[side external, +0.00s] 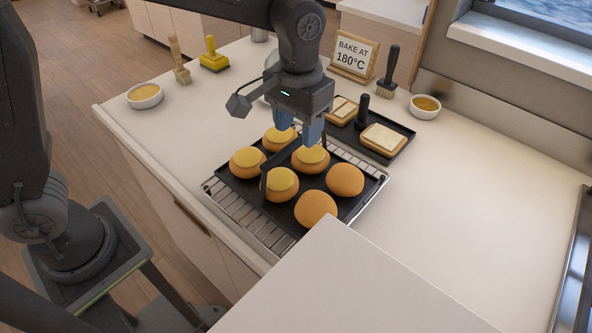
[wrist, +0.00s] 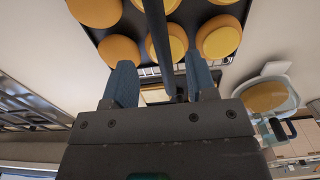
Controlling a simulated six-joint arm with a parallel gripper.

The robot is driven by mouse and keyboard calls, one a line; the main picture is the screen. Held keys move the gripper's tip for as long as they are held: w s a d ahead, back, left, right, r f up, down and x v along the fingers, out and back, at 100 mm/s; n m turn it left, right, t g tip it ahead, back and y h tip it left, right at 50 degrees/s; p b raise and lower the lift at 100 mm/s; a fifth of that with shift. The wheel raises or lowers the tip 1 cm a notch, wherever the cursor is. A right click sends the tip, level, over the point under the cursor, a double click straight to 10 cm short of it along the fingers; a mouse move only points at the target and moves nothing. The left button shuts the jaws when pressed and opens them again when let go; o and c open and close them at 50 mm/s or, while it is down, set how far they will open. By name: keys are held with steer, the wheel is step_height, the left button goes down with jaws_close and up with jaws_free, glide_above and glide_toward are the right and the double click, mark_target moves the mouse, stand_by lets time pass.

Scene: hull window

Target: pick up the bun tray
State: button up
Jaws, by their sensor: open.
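The bun tray (side external: 346,206) is dark and holds several round buns (side external: 316,209). Most buns have a yellow glazed top; the two nearest the front right look plain. A dark bar handle (side external: 276,163) spans the tray above the buns. My gripper (side external: 296,133) is open above the far part of the tray, fingers pointing down. In the wrist view the handle (wrist: 158,35) runs between the two blue fingers (wrist: 160,78), and buns (wrist: 120,50) show on both sides. I cannot tell if the fingers touch the handle.
The tray sits on a wire rack (side external: 213,190). Behind it, a smaller dark tray (side external: 404,146) holds square pastries and an upright black handle. Bowls (side external: 144,95), brushes (side external: 388,72) and a sign (side external: 353,55) stand farther back. A pale block (side external: 345,285) is in front. The right counter is clear.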

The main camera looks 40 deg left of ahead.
mark_target(297, 139)
steer(key=shift+a+f, duration=0.15)
steer(key=shift+f, duration=3)
jaws_close()
steer(key=shift+r, duration=0.15)
